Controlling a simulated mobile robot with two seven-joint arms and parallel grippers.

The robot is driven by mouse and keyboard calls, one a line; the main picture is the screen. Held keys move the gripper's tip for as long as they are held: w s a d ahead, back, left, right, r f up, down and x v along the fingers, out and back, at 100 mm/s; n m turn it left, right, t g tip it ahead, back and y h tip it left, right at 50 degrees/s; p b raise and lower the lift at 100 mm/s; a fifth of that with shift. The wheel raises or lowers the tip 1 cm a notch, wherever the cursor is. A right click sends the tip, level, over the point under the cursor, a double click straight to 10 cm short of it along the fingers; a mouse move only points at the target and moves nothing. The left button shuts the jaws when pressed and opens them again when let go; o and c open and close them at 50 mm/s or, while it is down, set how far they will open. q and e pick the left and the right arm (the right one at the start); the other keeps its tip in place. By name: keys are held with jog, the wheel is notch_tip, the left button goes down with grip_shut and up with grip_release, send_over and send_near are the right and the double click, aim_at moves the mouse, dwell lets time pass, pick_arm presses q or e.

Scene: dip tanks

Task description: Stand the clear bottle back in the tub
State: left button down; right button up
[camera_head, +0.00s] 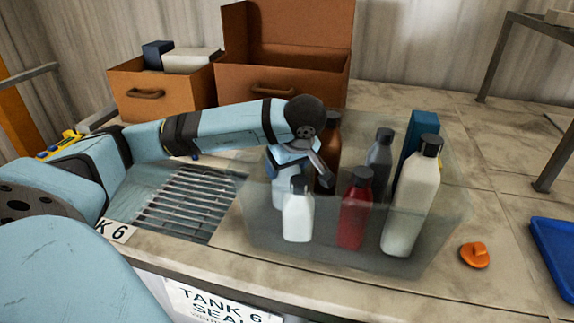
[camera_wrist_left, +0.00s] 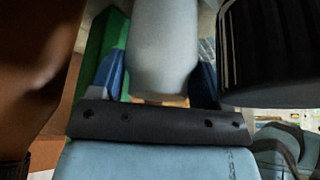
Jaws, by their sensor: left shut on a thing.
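The clear bottle (camera_head: 284,190) looks pale and bluish in the head view, at the left end of the see-through tub (camera_head: 450,225), partly hidden behind a white bottle and my gripper. My left gripper (camera_head: 300,172) reaches down into the tub area and is shut on this bottle. In the left wrist view the pale bottle (camera_wrist_left: 163,50) sits between the two blue fingers (camera_wrist_left: 160,80). Whether its base touches the tub floor cannot be told. My right gripper is not in view.
The tub also holds a white bottle (camera_head: 298,215), a red bottle (camera_head: 355,212), a tall cream bottle (camera_head: 411,205), a grey bottle (camera_head: 380,153), a brown bottle (camera_head: 329,140) and a blue box (camera_head: 424,124). A drain grate (camera_head: 185,203) lies left. An orange object (camera_head: 475,255) lies right.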

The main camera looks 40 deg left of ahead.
pick_arm(q)
jog(key=shift+f, duration=0.2)
jog(key=shift+c, duration=0.4)
grip_release()
jog(key=shift+r, duration=0.1)
jog(key=p+v, duration=0.4)
jog(key=v, duration=0.8)
jog(key=shift+d, duration=0.2)
